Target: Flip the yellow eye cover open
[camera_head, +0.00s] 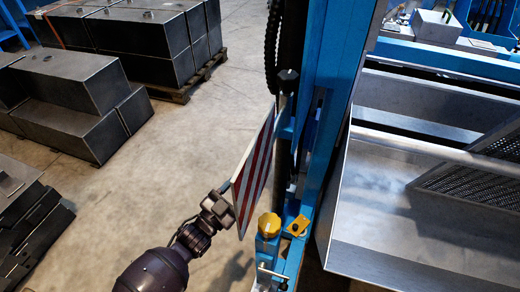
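A small flat yellow plate (299,225) with a dark mark sits on the blue machine frame near the bottom centre; it looks like the eye cover. I cannot tell clearly whether it is hinged or raised. A round yellow knob (269,224) sits just left of it on a blue block. My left gripper (221,207) is left of both, beside the lower edge of a red-and-white striped panel (256,170). It is apart from the yellow plate. Its fingers are small and dark, so their opening is unclear. My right gripper is not in view.
A blue column (335,70) rises behind the yellow parts. A grey metal trough (385,215) with a perforated sheet (480,175) fills the right. Dark metal boxes (140,35) stand on a pallet at the upper left. The concrete floor (190,135) between is clear.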

